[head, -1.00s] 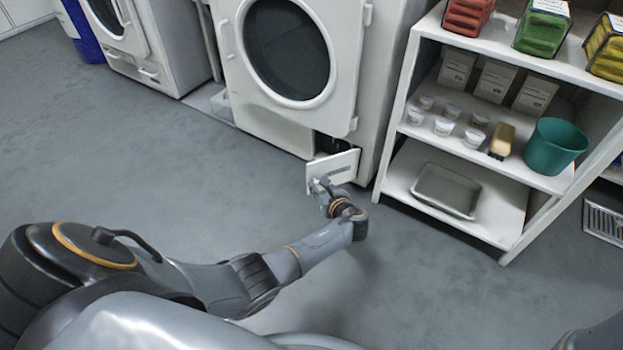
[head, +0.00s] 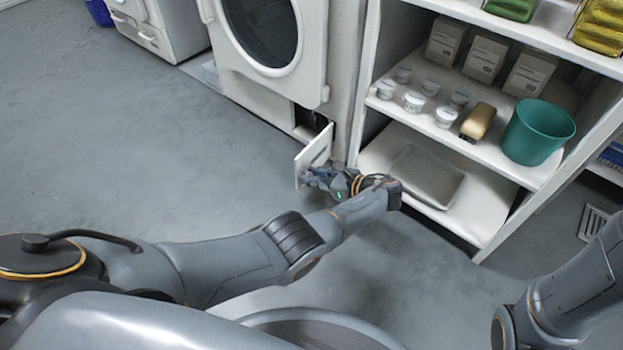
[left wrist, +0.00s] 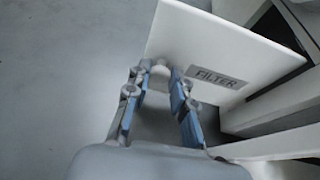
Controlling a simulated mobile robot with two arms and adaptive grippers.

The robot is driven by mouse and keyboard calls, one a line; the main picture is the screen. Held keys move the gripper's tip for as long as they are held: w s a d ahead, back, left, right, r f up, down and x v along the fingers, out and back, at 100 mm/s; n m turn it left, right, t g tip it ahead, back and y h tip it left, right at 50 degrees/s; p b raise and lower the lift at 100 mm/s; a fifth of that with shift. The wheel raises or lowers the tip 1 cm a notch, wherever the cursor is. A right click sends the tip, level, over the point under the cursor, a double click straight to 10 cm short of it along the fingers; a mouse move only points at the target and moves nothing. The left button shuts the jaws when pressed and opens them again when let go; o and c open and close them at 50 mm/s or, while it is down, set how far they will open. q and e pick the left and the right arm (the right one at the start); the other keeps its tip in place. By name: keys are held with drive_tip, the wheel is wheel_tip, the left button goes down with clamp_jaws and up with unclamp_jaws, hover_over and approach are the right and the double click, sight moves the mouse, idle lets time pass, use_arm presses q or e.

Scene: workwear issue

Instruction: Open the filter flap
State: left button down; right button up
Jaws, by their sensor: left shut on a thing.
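The filter flap (head: 314,155) is a white panel at the bottom right of the white dryer (head: 262,62). It stands swung out from the dryer front, with a dark opening (head: 309,120) behind it. In the left wrist view the flap (left wrist: 215,48) carries a grey label reading FILTER. My left gripper (left wrist: 159,78) is shut on the flap's handle, which is mostly hidden between the fingers. In the head view the left gripper (head: 316,178) is at the flap's outer face. My right arm shows at the right edge, but its gripper is out of view.
A white shelf unit (head: 478,202) stands close to the right of the dryer and my left wrist. It holds a grey tray (head: 428,176), a green bucket (head: 538,132), a brush (head: 478,121), tubs and boxes. The floor at left is clear.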

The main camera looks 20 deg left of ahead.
use_arm(q)
drive_tip(key=shift+d, duration=0.2)
idle(0.3)
drive_tip(key=c, duration=1.2)
unclamp_jaws()
drive_tip(key=shift+o, duration=0.2)
drive_tip(key=shift+r, duration=0.1)
wheel_tip(320, 180, up, 10)
